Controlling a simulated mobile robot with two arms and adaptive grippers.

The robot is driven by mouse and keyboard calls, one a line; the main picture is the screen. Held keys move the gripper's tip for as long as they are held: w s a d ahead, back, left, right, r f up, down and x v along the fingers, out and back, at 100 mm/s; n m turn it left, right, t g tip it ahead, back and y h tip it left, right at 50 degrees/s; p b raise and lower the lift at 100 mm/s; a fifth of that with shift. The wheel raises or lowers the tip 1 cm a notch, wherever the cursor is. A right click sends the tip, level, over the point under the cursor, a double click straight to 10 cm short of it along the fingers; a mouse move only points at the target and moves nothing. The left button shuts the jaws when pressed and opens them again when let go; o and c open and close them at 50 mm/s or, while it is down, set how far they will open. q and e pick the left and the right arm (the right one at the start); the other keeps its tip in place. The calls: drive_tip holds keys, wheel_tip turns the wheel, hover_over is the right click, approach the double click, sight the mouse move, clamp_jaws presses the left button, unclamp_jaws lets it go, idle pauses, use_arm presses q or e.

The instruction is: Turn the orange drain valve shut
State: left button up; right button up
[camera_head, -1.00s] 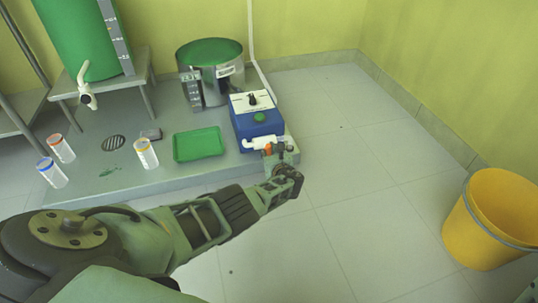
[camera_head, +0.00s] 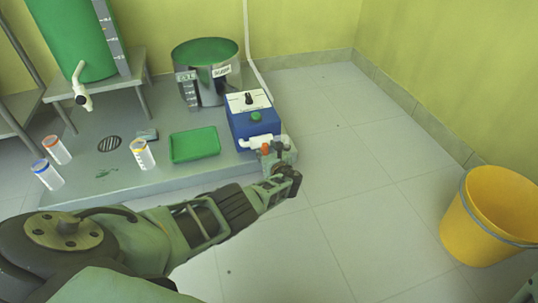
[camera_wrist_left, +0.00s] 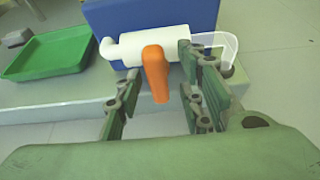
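The orange drain valve (camera_head: 265,149) sits on a white horizontal pipe at the front of a blue box (camera_head: 250,122). In the left wrist view the orange handle (camera_wrist_left: 156,75) points down, across the white pipe (camera_wrist_left: 160,46). My left gripper (camera_head: 279,162) is at the front of the box, right by the valve. In the left wrist view its fingers (camera_wrist_left: 155,100) are apart, with the handle between them in the picture. The handle appears nearer the right finger; I cannot tell whether they touch.
The box stands at the right end of a low grey platform (camera_head: 100,195). A green tray (camera_head: 195,145), a steel pot (camera_head: 208,72) and several bottles stand on it. A yellow bucket (camera_head: 465,235) is on the floor at right. The tiled floor between is clear.

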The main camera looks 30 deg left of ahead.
use_arm(q)
drive_tip(key=shift+s+d, duration=0.3)
drive_tip(key=shift+d, duration=0.1)
drive_tip(key=shift+s+d+r, duration=0.25)
drive_tip(key=shift+s+d, duration=0.05)
drive_tip(key=shift+s, duration=0.1)
drive_tip(key=v, duration=1)
drive_tip(key=shift+r, duration=0.2)
drive_tip(key=shift+w, duration=0.15)
